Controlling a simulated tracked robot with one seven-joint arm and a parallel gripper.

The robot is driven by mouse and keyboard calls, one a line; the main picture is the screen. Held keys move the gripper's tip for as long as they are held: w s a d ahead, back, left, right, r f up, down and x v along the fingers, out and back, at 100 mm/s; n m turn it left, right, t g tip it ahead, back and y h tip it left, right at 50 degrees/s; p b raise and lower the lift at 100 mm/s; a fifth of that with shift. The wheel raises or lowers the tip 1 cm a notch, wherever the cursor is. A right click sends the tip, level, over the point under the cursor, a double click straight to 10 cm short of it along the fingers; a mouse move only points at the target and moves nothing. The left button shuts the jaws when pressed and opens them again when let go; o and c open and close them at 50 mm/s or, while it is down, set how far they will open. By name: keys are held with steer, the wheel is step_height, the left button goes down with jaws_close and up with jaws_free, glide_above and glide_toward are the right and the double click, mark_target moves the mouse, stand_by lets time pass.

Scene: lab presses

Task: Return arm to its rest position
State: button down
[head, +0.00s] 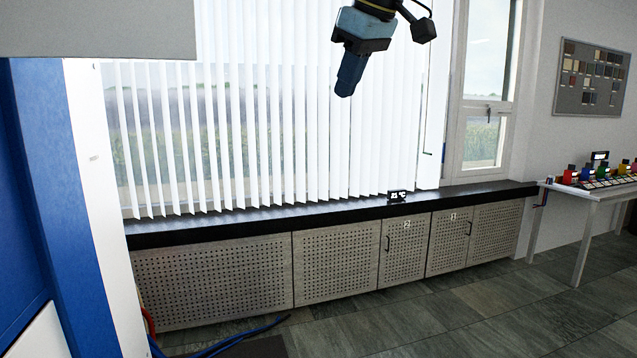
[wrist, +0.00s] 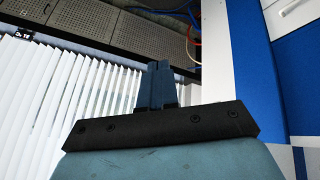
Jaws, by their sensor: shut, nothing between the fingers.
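My gripper (head: 346,88) hangs from the top of the head view, in front of the white vertical blinds. Its blue-grey fingers point down and slightly left, pressed together with nothing between them. In the wrist view my gripper (wrist: 157,68) shows its fingers shut and empty. It touches nothing that I can see.
A blue and white machine or cabinet (head: 40,170) stands close on the left. A black sill (head: 300,212) with a small display (head: 397,196) runs over perforated cabinets (head: 210,280). The tiled floor is mostly clear; blue hoses (head: 235,338) lie at lower left.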

steer(key=s+d+f+m+h, duration=0.1)
steer(key=s+d+f+m, duration=0.2)
steer(key=d+f, duration=0.3)
steer(key=s+d+f+m+h, duration=0.1)
steer(key=s+d+f+m, duration=0.3)
steer(key=f, duration=0.9)
steer(key=s+d+f+m+h, duration=0.1)
steer(key=s+d+f+m, duration=0.3)
steer(key=s+d+f, duration=0.2)
step_height(320, 180, down, 4)
steer(key=d, duration=0.2)
steer(key=shift+d, duration=0.35)
steer(key=shift+a+f, duration=0.1)
